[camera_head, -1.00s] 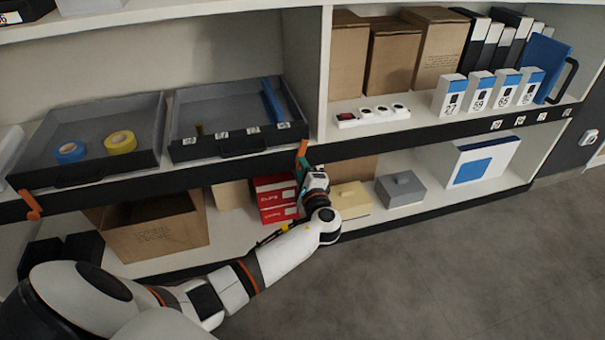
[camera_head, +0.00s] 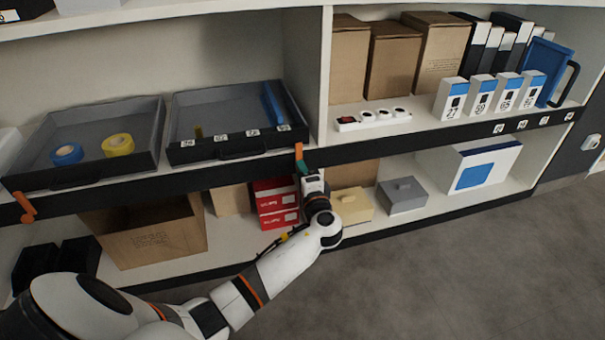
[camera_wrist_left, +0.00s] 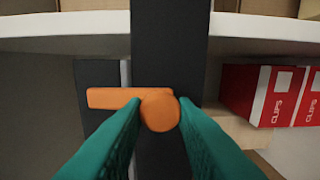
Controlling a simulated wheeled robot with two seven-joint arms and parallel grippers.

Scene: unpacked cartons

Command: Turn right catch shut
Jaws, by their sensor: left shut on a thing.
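The right catch (camera_head: 299,152) is a small orange lever on the black rail below the right grey drawer (camera_head: 232,148). In the head view it stands upright. In the left wrist view the catch's bar (camera_wrist_left: 112,98) runs from its round hub across the rail's edge and over a dark panel. My left gripper (camera_head: 303,168) is shut on the catch, its green fingers (camera_wrist_left: 158,120) on either side of the hub. The fingers hide the hub's sides. My right gripper is not in view.
An orange left catch (camera_head: 25,207) sits tilted below the left drawer (camera_head: 95,172), which holds blue and yellow tape rolls. Red boxes (camera_head: 276,204), an open carton (camera_head: 150,240) and a grey box (camera_head: 402,195) stand on the lower shelf. The floor (camera_head: 450,280) is clear.

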